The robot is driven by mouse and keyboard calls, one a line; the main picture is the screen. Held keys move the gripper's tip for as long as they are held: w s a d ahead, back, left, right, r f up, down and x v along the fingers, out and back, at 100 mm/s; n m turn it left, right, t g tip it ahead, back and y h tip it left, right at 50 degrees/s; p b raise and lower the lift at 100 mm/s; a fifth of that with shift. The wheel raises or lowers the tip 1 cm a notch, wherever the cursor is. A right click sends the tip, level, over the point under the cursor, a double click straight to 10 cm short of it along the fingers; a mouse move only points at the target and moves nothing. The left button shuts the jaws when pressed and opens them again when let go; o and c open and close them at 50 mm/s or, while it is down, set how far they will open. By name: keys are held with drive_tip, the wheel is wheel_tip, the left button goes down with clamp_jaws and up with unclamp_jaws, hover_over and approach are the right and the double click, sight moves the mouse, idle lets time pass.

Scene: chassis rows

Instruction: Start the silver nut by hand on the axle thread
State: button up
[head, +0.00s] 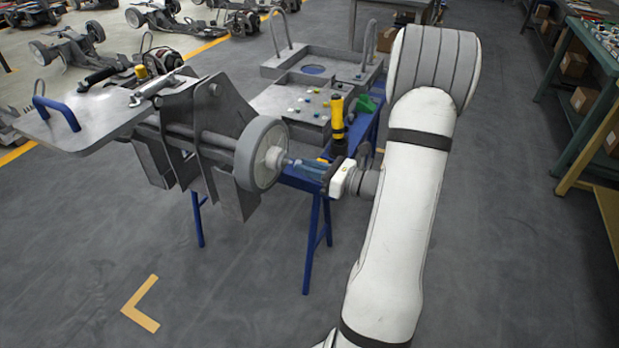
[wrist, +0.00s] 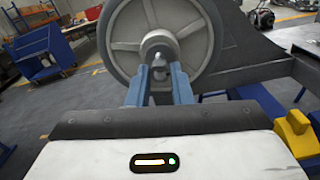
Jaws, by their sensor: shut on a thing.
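My gripper (head: 292,163) reaches in from the right to the hub of a grey wheel (head: 244,152). In the wrist view its two blue fingers (wrist: 158,76) are shut on a small silver piece, which looks like the silver nut (wrist: 158,73). The nut is in front of the hub (wrist: 158,45), close to the axle end. The fingers and hub hide the axle thread, so I cannot tell whether the nut touches it. In the head view the nut is too small to make out.
The wheel is on a grey chassis (head: 215,120) on blue trestles (head: 317,235). Behind my gripper are a grey plate with small parts (head: 300,100) and a yellow-black tool (head: 338,118). A green bench (head: 598,45) stands at right. The floor in front is clear.

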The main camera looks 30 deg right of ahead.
drive_tip(key=n+b, duration=1)
drive_tip(key=b, duration=0.4)
drive_tip(key=shift+s+n, duration=0.1)
drive_tip(key=shift+n, duration=0.2)
drive_tip(key=shift+a, duration=0.1)
drive_tip(key=shift+x, duration=0.95)
idle(0.7)
drive_tip(key=shift+a, duration=0.15)
drive_tip(key=shift+r, duration=0.1)
drive_tip(key=shift+r+m+p, duration=0.15)
drive_tip(key=shift+m+p, duration=0.25)
drive_tip(key=shift+p, duration=0.3)
drive_tip(key=m+p, duration=0.3)
drive_tip(key=p, duration=0.2)
drive_tip(key=shift+m, duration=0.3)
